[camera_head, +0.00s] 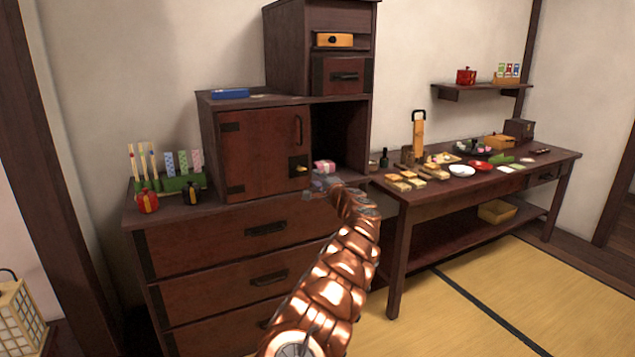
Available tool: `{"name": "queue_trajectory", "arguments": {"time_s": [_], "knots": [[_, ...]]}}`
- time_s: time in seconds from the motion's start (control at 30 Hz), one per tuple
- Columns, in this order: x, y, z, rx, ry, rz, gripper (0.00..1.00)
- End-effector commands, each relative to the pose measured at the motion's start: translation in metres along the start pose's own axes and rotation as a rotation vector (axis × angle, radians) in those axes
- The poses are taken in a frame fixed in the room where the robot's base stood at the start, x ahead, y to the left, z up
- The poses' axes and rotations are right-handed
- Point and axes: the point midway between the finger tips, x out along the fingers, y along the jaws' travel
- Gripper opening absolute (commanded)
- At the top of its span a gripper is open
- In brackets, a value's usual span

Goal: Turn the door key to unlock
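The cabinet door (261,152) is reddish-brown wood with dark metal corner plates and a dark curved handle (298,130) near its right edge. It looks shut. A small yellow lock plate (298,161) sits low on the door's right side. A small key-like part (301,169) shows at it, too small to tell its turn. My gripper (311,192) is just below and right of the lock, by the cabinet's bottom edge. It appears apart from the key. Its fingers are small and dark, so I cannot tell their opening.
An open compartment (342,132) right of the door holds a pink-and-white bundle (324,166). A red jar (147,201), a dark jar (191,192) and a green rack (180,184) stand left of the cabinet. A low table (440,200) with dishes stands to the right.

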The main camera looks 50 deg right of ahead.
Motion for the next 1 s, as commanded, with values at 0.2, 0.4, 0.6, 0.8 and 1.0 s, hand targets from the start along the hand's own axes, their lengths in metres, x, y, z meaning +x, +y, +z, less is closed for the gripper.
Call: {"name": "queue_trajectory", "arguments": {"time_s": [0.2,0.4,0.6,0.8,1.0], "knots": [[-0.0061,-0.0015,0.0030,0.002,-0.005,-0.003,0.31],[-0.0083,-0.0003,0.0064,-0.001,-0.011,-0.001,0.31],[-0.0088,-0.0003,0.0071,-0.003,-0.012,-0.001,0.31],[-0.0087,-0.0006,0.0072,-0.003,-0.012,-0.001,0.31],[-0.0086,-0.0007,0.0073,-0.003,-0.013,-0.001,0.31]]}}
